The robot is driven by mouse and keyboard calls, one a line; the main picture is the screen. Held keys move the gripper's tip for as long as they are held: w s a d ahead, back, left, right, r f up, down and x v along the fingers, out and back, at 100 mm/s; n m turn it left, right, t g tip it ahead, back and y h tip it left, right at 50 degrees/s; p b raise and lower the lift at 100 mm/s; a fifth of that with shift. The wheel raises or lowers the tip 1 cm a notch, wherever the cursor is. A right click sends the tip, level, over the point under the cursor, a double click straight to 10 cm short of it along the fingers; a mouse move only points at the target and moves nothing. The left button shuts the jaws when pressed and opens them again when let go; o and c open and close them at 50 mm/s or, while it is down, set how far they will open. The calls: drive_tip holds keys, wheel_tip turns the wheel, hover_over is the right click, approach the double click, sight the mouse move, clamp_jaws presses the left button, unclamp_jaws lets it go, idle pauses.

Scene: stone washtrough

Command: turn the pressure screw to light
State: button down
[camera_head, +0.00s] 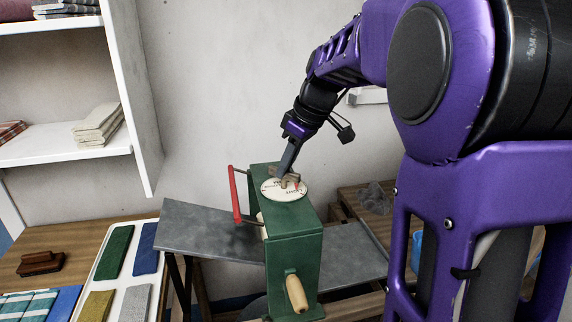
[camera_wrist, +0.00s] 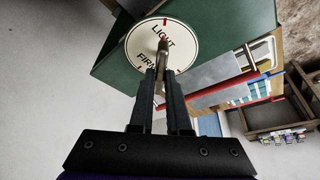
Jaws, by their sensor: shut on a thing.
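The pressure screw (camera_head: 291,181) is a small brownish bar handle on top of a green mangle box (camera_head: 293,248). It stands over a round white dial (camera_head: 284,194) marked LIGHT and, in the wrist view, FIRM. In the wrist view the screw's bar (camera_wrist: 163,48) sticks out beyond my fingertips toward the word LIGHT (camera_wrist: 162,38), with a red mark at the dial's rim. My gripper (camera_head: 287,170) reaches down from above and is shut on the screw; its two dark fingers (camera_wrist: 161,76) flank the bar. The fingers hide part of the dial, so the exact setting is unclear.
A red-gripped crank (camera_head: 235,194) stands at the box's left side, and a wooden handle (camera_head: 296,293) sticks out in front. A grey board (camera_head: 205,232) runs through below. A tray of coloured cloths (camera_head: 118,250) and white shelves (camera_head: 70,142) are at left.

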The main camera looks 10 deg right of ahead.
drive_tip(key=shift+s+f, duration=0.1)
drive_tip(key=shift+f, duration=0.05)
drive_tip(key=c, duration=0.9)
unclamp_jaws()
drive_tip(key=shift+d+r, duration=0.15)
drive_tip(key=shift+r, duration=0.45)
drive_tip(key=p+v, duration=0.2)
drive_tip(key=v, duration=1.4)
drive_tip(key=shift+s+r, duration=0.1)
drive_tip(key=shift+r, duration=0.05)
